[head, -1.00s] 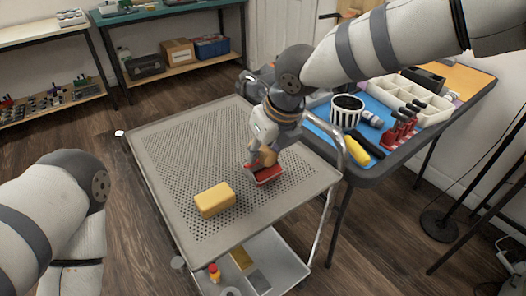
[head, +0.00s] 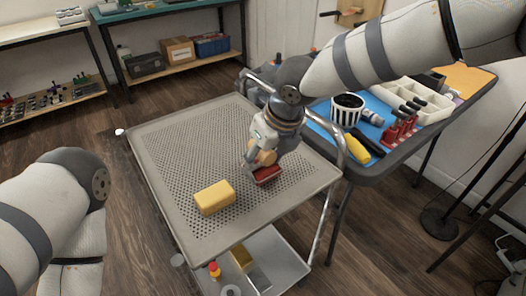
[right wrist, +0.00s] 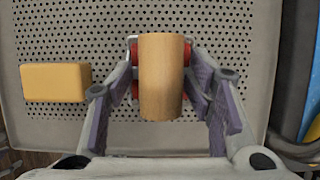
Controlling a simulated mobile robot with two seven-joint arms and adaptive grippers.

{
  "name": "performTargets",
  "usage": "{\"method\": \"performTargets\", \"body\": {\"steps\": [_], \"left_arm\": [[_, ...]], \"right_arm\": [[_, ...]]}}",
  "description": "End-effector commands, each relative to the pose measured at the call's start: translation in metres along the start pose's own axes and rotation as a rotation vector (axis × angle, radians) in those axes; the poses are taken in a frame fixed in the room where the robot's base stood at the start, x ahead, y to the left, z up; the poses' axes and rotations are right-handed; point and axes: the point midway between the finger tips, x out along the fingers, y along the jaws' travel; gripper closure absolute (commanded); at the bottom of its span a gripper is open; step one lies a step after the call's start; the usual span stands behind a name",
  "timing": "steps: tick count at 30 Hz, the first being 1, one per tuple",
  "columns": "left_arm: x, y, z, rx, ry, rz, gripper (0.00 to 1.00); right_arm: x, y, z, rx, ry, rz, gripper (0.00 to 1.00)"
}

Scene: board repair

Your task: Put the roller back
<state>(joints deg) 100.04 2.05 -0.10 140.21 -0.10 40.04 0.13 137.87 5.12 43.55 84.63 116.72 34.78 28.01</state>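The roller, with a wooden handle (right wrist: 161,78) and red parts (head: 267,175), is at the perforated top of the cart (head: 180,150), right of a yellow block (head: 214,198). In the right wrist view the handle stands between my right gripper's (right wrist: 161,75) two fingers, with red showing on both sides behind it. In the head view my right gripper (head: 262,160) reaches down around the roller. I cannot tell whether its fingers press on the handle. The roller's underside is hidden. My left gripper is out of view; only its arm shows at lower left.
A table (head: 380,165) at right holds a striped cup (head: 346,110), a red rack (head: 400,132) with black-handled tools, a yellow-handled tool (head: 357,141) and a white divided tray (head: 415,97). The cart has a metal handle (head: 338,150) and a lower shelf (head: 285,262). Its left top is clear.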

Motion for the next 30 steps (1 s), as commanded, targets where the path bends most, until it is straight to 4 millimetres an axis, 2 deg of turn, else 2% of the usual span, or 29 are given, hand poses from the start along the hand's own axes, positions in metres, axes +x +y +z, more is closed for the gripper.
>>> {"method": "performTargets", "body": {"steps": [4, 7, 15, 19, 24, 30], "left_arm": [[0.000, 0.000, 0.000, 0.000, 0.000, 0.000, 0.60], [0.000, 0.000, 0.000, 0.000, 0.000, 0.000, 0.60], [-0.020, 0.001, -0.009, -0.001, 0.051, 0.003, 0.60], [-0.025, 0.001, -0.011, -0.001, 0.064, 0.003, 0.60], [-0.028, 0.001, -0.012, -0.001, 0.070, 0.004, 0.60], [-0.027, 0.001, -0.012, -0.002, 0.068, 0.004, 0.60]], "right_arm": [[-0.002, -0.001, 0.001, 0.000, -0.002, -0.002, 0.51], [-0.014, -0.001, 0.007, -0.001, -0.007, -0.003, 0.51], [-0.095, -0.001, 0.009, -0.001, -0.014, -0.005, 0.51], [-0.120, 0.000, 0.008, -0.001, -0.011, -0.003, 0.51], [-0.134, 0.000, 0.006, 0.000, -0.006, -0.001, 0.51], [-0.133, 0.000, 0.006, 0.000, -0.004, 0.000, 0.51]]}}
